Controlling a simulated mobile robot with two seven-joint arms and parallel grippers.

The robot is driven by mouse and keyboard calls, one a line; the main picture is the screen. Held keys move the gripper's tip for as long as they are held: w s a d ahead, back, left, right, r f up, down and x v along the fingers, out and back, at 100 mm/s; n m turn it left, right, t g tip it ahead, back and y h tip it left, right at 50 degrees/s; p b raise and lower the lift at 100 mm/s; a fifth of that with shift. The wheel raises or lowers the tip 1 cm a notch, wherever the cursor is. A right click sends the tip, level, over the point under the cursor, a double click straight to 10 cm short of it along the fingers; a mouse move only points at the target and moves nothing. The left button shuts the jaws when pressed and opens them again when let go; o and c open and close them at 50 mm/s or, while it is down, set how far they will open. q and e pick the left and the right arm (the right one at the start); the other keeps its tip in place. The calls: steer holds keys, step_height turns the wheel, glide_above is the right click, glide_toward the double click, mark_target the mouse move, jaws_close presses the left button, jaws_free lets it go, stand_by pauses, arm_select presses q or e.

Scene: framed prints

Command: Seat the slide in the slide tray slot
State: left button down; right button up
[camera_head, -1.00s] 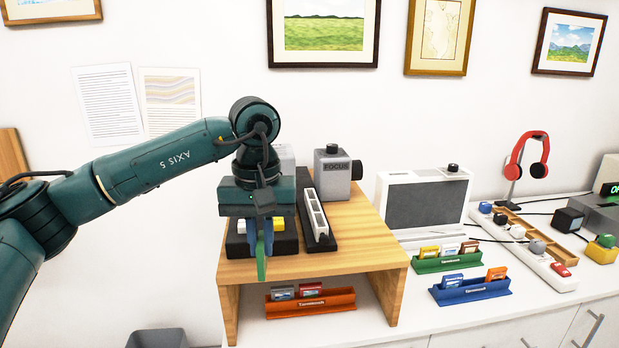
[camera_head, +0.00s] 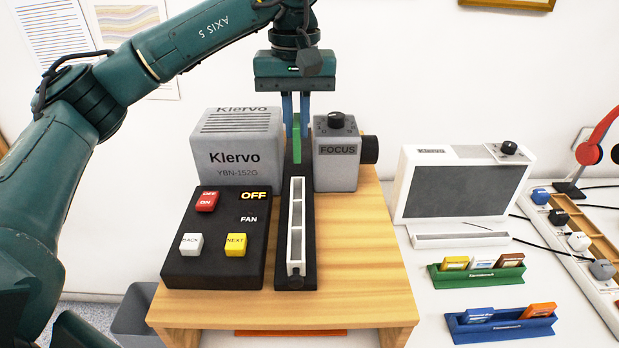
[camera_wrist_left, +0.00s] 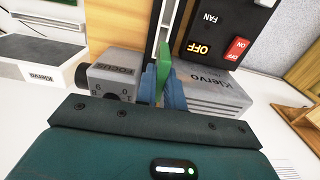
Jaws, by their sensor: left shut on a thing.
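A thin green slide (camera_head: 297,142) stands upright between the blue fingers of my left gripper (camera_head: 296,118), which is shut on it. The slide also shows in the wrist view (camera_wrist_left: 165,62). The white slide tray (camera_head: 297,232), divided into compartments, lies on a black rail on the wooden stand. My left gripper holds the slide above the rail's back end, behind the tray in the head view, between the grey Klervo projector (camera_head: 238,150) and the FOCUS block (camera_head: 336,165). Whether the slide's lower edge touches anything is unclear. My right gripper is out of view.
A black control box (camera_head: 215,270) with red, white and yellow buttons sits left of the tray. The wooden stand (camera_head: 365,260) is bare on the right. Beyond it are a white viewer (camera_head: 460,185), a green slide rack (camera_head: 478,278) and a blue one (camera_head: 502,325).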

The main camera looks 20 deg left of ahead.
mark_target(295, 147)
arm_select(q)
steer(key=f, duration=0.4)
steer(key=shift+s+f, duration=0.25)
steer(key=shift+f, duration=0.1)
step_height(295, 147, down, 5)
steer(key=shift+r+p, duration=0.1)
steer(key=shift+p, duration=0.3)
steer(key=shift+w, duration=0.1)
steer(key=c, duration=2)
jaws_free()
steer(key=shift+f, duration=0.25)
steer(key=o, duration=0.5)
steer(key=shift+r, duration=0.1)
step_height(295, 147, up, 12)
steer(key=shift+r+b, duration=0.15)
steer(key=shift+b, duration=0.15)
